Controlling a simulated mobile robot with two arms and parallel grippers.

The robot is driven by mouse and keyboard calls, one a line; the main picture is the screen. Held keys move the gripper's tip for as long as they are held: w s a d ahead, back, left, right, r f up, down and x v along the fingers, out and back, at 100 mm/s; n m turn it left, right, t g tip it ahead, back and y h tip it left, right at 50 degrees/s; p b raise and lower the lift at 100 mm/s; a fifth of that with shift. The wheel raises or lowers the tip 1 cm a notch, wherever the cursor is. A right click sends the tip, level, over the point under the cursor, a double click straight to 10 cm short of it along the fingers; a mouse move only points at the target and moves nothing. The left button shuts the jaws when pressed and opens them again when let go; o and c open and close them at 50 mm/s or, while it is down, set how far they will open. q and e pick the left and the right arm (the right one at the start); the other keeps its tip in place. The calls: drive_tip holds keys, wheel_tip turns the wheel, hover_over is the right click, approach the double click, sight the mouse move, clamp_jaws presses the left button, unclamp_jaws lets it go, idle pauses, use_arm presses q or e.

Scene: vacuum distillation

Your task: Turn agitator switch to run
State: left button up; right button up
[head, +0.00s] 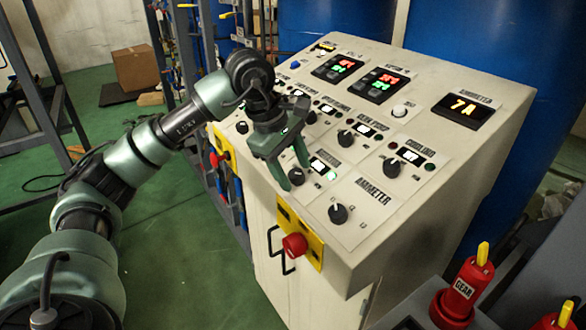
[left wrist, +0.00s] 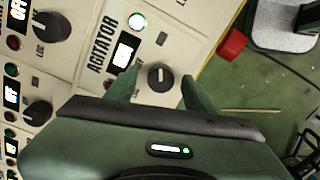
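The agitator switch is a black round knob (left wrist: 160,77) beside the AGITATOR label (left wrist: 103,43) and a small lit display (left wrist: 125,52) on the cream panel. A light mark on the knob shows in the left wrist view. In the head view the knob (head: 297,176) sits low on the panel, partly behind my fingers. My left gripper (head: 294,176) is open above the panel, with one finger on each side of the knob. In the left wrist view gaps show between the knob and both fingers (left wrist: 157,88). My right gripper is not in view.
The console (head: 480,150) carries several similar knobs, including the ammeter knob (head: 338,213) nearby. A red push button (head: 295,245) on a yellow plate is at its front edge. A red GEAR handle (head: 465,290) stands at lower right. Green floor is open at left.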

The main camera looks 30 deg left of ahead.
use_arm(q)
drive_tip(key=b+v, duration=0.1)
drive_tip(key=v, duration=0.6)
drive_tip(key=shift+r+b, duration=0.35)
drive_tip(key=shift+b, duration=0.05)
drive_tip(key=shift+s+a+f, duration=0.1)
